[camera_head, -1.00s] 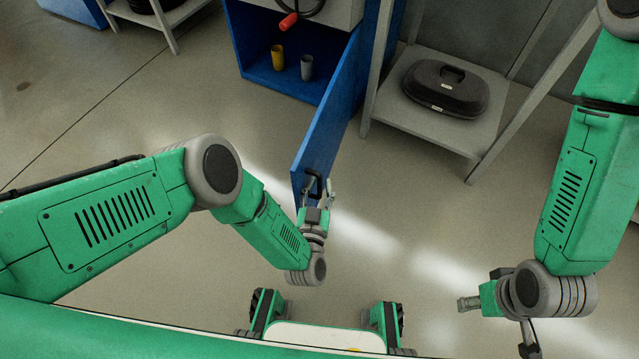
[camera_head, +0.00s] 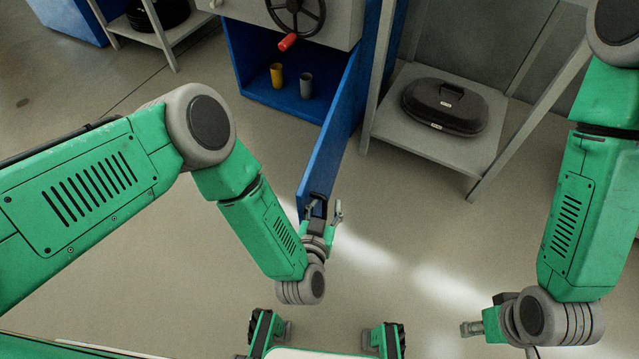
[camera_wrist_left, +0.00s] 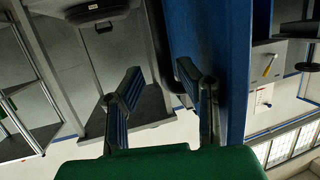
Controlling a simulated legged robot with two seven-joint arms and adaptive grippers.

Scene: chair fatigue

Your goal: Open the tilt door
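The blue tilt door (camera_head: 335,143) stands swung out from the right side of the blue cabinet (camera_head: 247,62), leaving the lower compartment open. A dark handle (camera_head: 316,201) is at the door's near end. My left gripper (camera_head: 324,210) is at that end, its fingers apart near the handle. In the left wrist view my left gripper (camera_wrist_left: 160,88) shows spread fingers with nothing between them; the right finger is close against the blue door (camera_wrist_left: 215,40). Whether it touches is unclear. My right gripper (camera_head: 470,328) is low on the right, away from the door; its fingers are too small to read.
A yellow cup (camera_head: 277,76) and a grey cup (camera_head: 306,85) stand inside the cabinet. A handwheel (camera_head: 296,14) with a red grip is above. A grey shelf (camera_head: 405,135) with a black case (camera_head: 445,107) stands right of the door. The floor around the door is clear.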

